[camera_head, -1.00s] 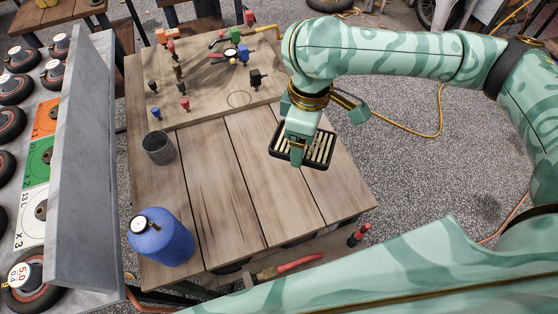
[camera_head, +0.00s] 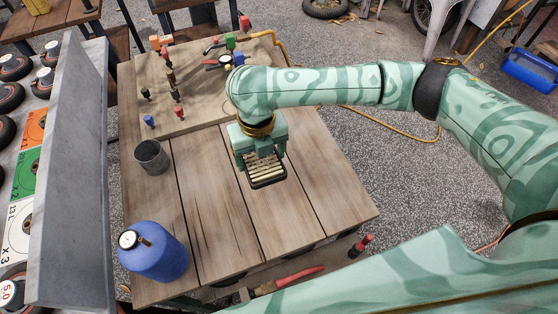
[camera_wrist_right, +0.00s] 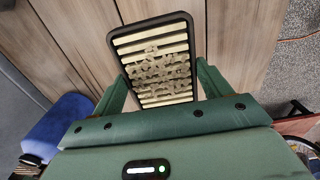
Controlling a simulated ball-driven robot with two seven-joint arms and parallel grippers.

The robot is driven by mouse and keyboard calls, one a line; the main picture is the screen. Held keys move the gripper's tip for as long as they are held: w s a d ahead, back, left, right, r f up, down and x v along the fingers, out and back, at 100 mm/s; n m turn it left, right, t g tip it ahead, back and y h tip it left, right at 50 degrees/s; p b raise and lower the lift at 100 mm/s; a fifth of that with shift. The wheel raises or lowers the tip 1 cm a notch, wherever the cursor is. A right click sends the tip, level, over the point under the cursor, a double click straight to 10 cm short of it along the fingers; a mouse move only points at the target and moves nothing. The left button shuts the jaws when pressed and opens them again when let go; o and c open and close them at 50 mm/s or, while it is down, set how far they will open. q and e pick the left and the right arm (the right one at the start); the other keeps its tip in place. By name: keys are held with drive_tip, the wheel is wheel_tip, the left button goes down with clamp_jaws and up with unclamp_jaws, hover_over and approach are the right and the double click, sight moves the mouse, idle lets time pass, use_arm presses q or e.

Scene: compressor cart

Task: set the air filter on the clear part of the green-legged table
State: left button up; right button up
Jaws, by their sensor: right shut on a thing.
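The air filter (camera_head: 266,171), a black frame with cream pleats, is in my right gripper (camera_head: 257,153), over the middle planks of the wooden table (camera_head: 205,205). In the right wrist view the filter (camera_wrist_right: 153,45) sits between the two green fingers of the gripper (camera_wrist_right: 160,88), with grey dirt on its pleats. Bare planks show behind it. I cannot tell whether its underside touches the table. My left gripper is not in view.
A blue tank (camera_head: 155,255) stands at the table's front left, with a grey metal cup (camera_head: 152,157) behind it. A board (camera_head: 195,75) with several coloured fittings covers the back. The front middle planks are clear. A grey metal panel (camera_head: 68,180) rises left of the table.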

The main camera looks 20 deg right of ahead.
drive_tip(key=w+d+f+b, duration=0.1)
drive_tip(key=d+f, duration=0.1)
drive_tip(key=w+d+f+b, duration=0.1)
drive_tip(key=w+d+f, duration=0.1)
drive_tip(key=w+d+f+b, duration=0.1)
drive_tip(key=d+f, duration=0.1)
drive_tip(key=shift+w+f, duration=0.15)
drive_tip(key=shift+w, duration=0.15)
drive_tip(key=f+b, duration=0.2)
drive_tip(key=f, duration=0.1)
drive_tip(key=d+f+b, duration=0.1)
drive_tip(key=shift+w+f, duration=0.35)
drive_tip(key=shift+w, duration=0.05)
drive_tip(key=shift+r, duration=0.2)
drive_tip(key=shift+f, duration=0.15)
drive_tip(key=o, duration=1.1)
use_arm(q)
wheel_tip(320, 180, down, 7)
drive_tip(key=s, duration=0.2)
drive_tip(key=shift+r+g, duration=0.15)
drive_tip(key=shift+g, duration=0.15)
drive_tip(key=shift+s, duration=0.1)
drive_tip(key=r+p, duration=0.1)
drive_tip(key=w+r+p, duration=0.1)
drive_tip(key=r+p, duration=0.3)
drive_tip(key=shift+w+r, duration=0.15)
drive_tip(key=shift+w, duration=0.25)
use_arm(e)
wheel_tip(320, 180, up, 12)
drive_tip(key=shift+r, duration=0.2)
